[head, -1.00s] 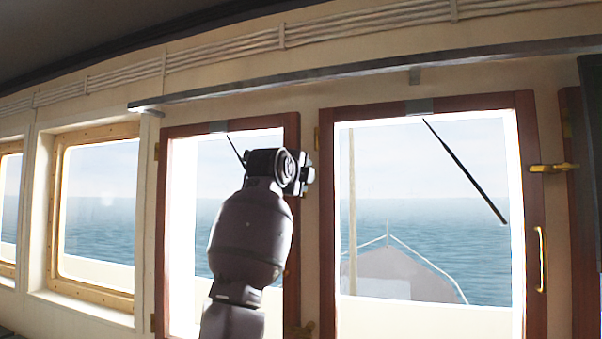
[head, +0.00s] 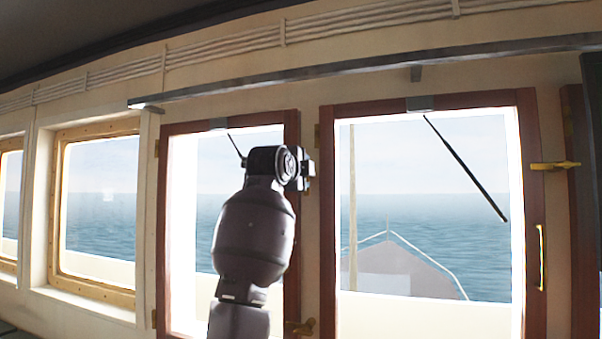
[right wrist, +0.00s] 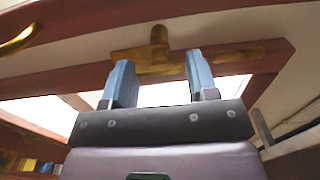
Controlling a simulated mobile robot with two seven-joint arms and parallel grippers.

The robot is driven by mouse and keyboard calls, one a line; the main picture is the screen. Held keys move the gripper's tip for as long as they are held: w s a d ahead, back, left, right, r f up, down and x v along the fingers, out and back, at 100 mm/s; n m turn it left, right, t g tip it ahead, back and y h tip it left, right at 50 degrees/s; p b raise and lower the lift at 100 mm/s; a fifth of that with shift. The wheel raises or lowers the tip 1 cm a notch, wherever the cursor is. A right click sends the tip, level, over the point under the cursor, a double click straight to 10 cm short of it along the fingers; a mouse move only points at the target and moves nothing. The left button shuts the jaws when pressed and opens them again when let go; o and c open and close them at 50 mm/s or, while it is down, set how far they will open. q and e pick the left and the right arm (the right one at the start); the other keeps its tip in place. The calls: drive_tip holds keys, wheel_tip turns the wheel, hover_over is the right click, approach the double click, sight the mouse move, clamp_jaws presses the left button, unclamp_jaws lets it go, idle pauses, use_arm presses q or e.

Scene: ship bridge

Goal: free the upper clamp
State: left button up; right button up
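A brass clamp (right wrist: 158,38) shows at the top of the right wrist view, with a stubby arm across a brass base on the red-brown wood. My right gripper (right wrist: 158,62) is open below it, its two blue fingers apart and the clamp in line with the gap. I cannot tell whether they touch. In the head view my dark right arm covers the right frame of the middle window (head: 222,124), and the gripper's fingers and this clamp are hidden there. A lower brass clamp (head: 302,327) shows beneath. My left gripper is out of view.
The right window (head: 533,200) has a brass clamp (head: 553,166) and a long handle (head: 541,257) on its right frame. A grey rail (head: 380,73) runs above the windows. A dark panel (head: 592,150) stands at the right edge.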

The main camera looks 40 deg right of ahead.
drive_tip(key=o, duration=0.3)
drive_tip(key=b+v, duration=0.2)
drive_tip(key=v, duration=0.8)
drive_tip(key=shift+s+a, duration=0.2)
drive_tip(key=shift+a, duration=0.15)
